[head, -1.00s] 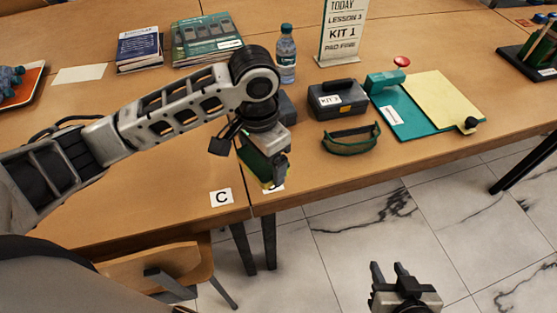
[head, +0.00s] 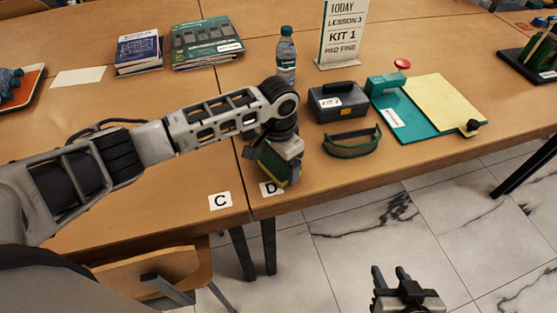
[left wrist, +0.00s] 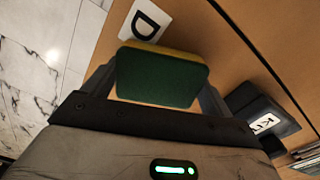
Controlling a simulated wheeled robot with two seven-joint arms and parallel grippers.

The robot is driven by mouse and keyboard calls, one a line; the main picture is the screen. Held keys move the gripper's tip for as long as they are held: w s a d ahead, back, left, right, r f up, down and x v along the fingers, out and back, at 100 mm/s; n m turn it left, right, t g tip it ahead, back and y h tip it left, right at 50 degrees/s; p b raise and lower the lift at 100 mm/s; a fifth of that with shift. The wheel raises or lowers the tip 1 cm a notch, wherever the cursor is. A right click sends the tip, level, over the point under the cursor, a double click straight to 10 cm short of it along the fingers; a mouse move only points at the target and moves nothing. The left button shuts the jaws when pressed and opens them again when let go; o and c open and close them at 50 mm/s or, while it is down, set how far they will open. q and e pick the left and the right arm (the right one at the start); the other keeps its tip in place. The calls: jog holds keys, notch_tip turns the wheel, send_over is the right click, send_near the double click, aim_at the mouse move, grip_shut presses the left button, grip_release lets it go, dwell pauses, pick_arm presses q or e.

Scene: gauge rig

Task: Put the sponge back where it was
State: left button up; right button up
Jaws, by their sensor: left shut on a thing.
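The sponge, yellow with a dark green face, shows in the left wrist view (left wrist: 160,77) between the two fingers of my left gripper (left wrist: 158,85). In the head view my left gripper (head: 278,168) is shut on the sponge (head: 268,165), low over the table by the card marked D (head: 270,188). The arm partly hides the sponge there, and I cannot tell whether it touches the table. The D card also shows in the left wrist view (left wrist: 146,20), just beyond the sponge. The card marked C (head: 220,201) lies to the left. My right gripper (head: 390,272) is open and empty over the floor.
Green goggles (head: 352,142) and a dark kit case (head: 338,102) lie right of my left gripper. A bottle (head: 286,55) stands behind it. A teal board with yellow paper (head: 440,98) is further right. The table's front edge is close.

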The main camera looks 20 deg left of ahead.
aim_at(278, 162)
pick_arm(q)
jog(key=o, duration=0.7)
jog(key=shift+f, duration=0.15)
notch_tip(278, 162, up, 12)
jog(key=shift+r+p, duration=0.2)
jog(key=shift+p, duration=0.2)
